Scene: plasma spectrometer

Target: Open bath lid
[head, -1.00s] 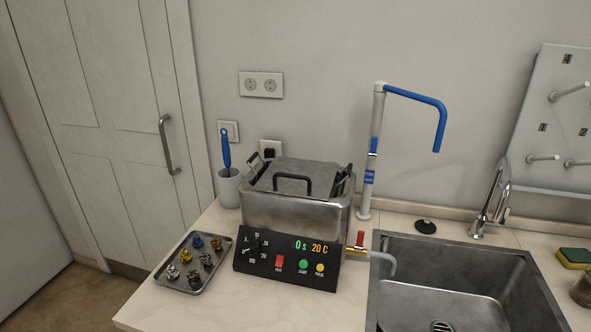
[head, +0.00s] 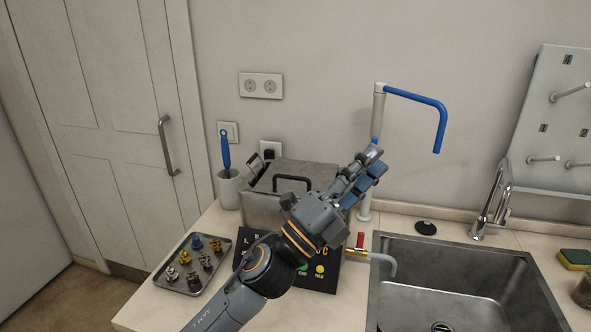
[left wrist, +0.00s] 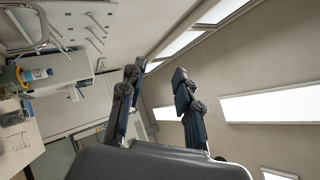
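The ultrasonic bath (head: 259,211) is a metal box with a black control panel at its front, on the counter. Its grey lid (head: 312,169) lies shut on top and has a dark arched handle (head: 291,178). My left gripper (head: 372,163) is in front of and above the bath's right side, pointing up and right, and hides part of the lid, body and panel. In the left wrist view its two fingers (left wrist: 160,95) are spread apart with nothing between them. It appears apart from the lid handle. My right gripper is not in view.
A tray (head: 160,278) of small metal parts lies left of the bath, and a cup (head: 229,190) with a blue brush stands behind it. A blue-tipped pipe (head: 414,97) rises behind right. The sink (head: 455,250) and faucet (head: 492,205) are to the right.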

